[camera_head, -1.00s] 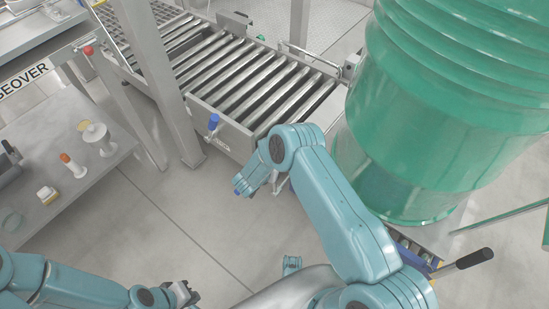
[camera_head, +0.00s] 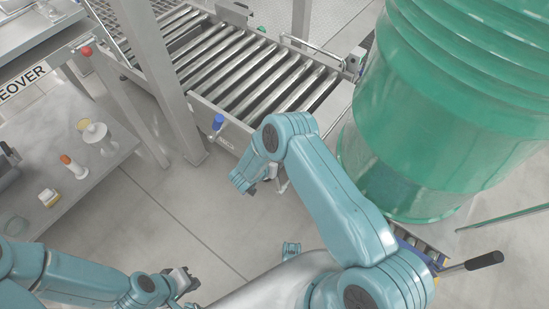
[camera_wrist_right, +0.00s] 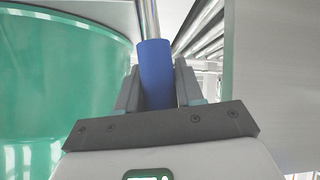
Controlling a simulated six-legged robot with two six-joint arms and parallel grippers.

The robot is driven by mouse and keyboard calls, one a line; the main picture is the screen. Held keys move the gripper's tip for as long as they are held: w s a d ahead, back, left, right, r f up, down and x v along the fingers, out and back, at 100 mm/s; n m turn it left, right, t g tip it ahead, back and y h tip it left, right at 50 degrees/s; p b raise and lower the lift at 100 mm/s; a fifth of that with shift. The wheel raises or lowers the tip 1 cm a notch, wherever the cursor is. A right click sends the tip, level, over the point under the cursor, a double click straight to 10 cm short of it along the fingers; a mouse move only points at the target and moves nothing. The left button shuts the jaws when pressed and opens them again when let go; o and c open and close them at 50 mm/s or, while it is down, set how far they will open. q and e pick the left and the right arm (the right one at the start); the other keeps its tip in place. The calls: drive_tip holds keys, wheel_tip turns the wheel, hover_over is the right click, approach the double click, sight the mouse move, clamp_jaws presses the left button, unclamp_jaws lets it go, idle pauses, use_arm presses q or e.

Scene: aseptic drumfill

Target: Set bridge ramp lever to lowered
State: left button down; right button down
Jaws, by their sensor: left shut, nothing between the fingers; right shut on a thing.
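My right gripper (camera_wrist_right: 157,85) is shut on the blue grip of a lever (camera_wrist_right: 157,62) in the right wrist view. A bare metal shaft runs from the grip to the top of that view. No readable label shows which is the bridge ramp lever. My left gripper (camera_head: 188,283) is shut and empty over the floor at lower left.
A large green drum (camera_head: 440,150) stands at the right, close to my right arm. A steel table (camera_head: 95,180) with small items stands at the left. A black-handled bar (camera_head: 484,260) sticks out at lower right. Open floor (camera_head: 190,220) lies between table and conveyor.

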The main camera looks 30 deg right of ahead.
drive_tip(key=shift+w+r, duration=0.1)
drive_tip(key=shift+w, duration=0.2)
drive_tip(key=c, duration=0.8)
unclamp_jaws()
drive_tip(key=shift+s+a, duration=0.1)
drive_tip(key=shift+s, duration=0.05)
drive_tip(key=p+v, duration=0.4)
drive_tip(key=v, duration=1.2)
drive_tip(key=shift+s, duration=0.15)
